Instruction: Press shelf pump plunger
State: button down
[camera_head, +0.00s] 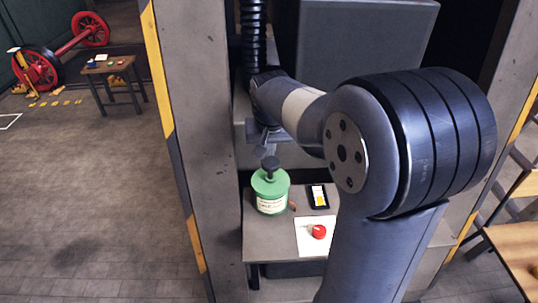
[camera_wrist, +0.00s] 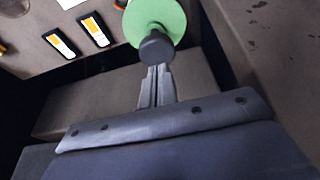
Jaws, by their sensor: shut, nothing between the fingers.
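The green pump (camera_head: 270,192) stands upright on the shelf, with a pale label on its front. Its dark plunger knob (camera_head: 270,164) sticks up from the top. In the wrist view the round green pump body (camera_wrist: 168,14) shows at the top, with the dark plunger knob (camera_wrist: 155,47) in front of it. My gripper (camera_head: 262,150) is just above the knob in the head view. In the wrist view my gripper (camera_wrist: 156,72) is shut and empty, its fingertips pointing at the knob. I cannot tell whether they touch it.
The shelf (camera_head: 258,238) also holds a red knob (camera_head: 319,231) on a white sheet and a black-framed yellow card (camera_head: 318,196). Grey posts (camera_head: 180,120) with yellow stripes stand beside it. A small table (camera_head: 108,68) and red wheels stand at the far left beyond open floor.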

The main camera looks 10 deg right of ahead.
jog(key=v, duration=0.7)
jog(key=shift+r, duration=0.1)
dwell(1.1)
jog(key=r+p, duration=0.1)
jog(key=r, duration=0.1)
jog(key=w+r+p, duration=0.1)
jog(key=shift+d+r+p, duration=0.15)
jog(key=shift+d+p, duration=0.15)
jog(key=shift+d, duration=0.1)
jog(key=p, duration=0.1)
send_near(271, 160)
jog(key=x, duration=0.5)
jog(key=shift+w, duration=0.35)
jog(key=shift+f, duration=0.7)
